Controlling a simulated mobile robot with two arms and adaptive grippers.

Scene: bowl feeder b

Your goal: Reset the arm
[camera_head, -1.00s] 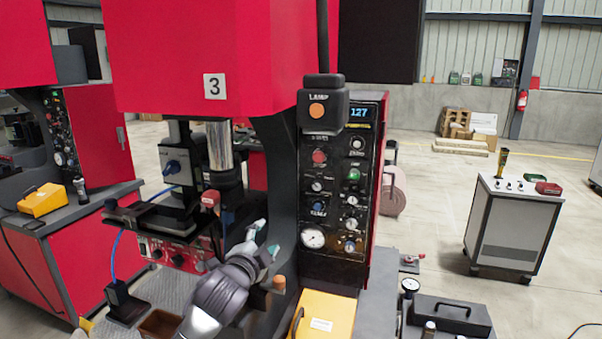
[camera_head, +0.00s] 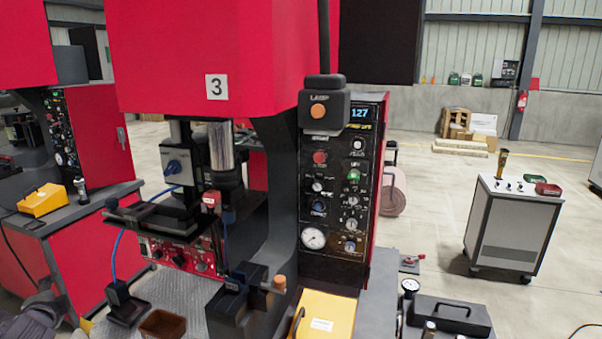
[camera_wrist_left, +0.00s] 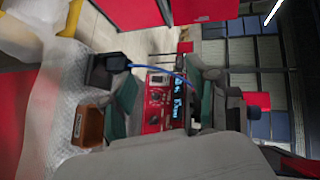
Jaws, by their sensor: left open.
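My left gripper shows in the left wrist view (camera_wrist_left: 162,85) with its two green-padded fingers apart and nothing between them. In the head view only a grey part of my left arm (camera_head: 30,325) shows, at the bottom left corner, clear of the red press (camera_head: 205,55) marked 3. The gripper's fingertips cannot be made out there. My right gripper is in neither view.
A brown bin (camera_head: 163,325) and a black foot-like block (camera_head: 127,306) with a blue cable stand on the metal plate. A yellow box (camera_head: 325,315) and a black case (camera_head: 450,315) sit to the right. A grey cabinet (camera_head: 513,225) stands on open floor farther right.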

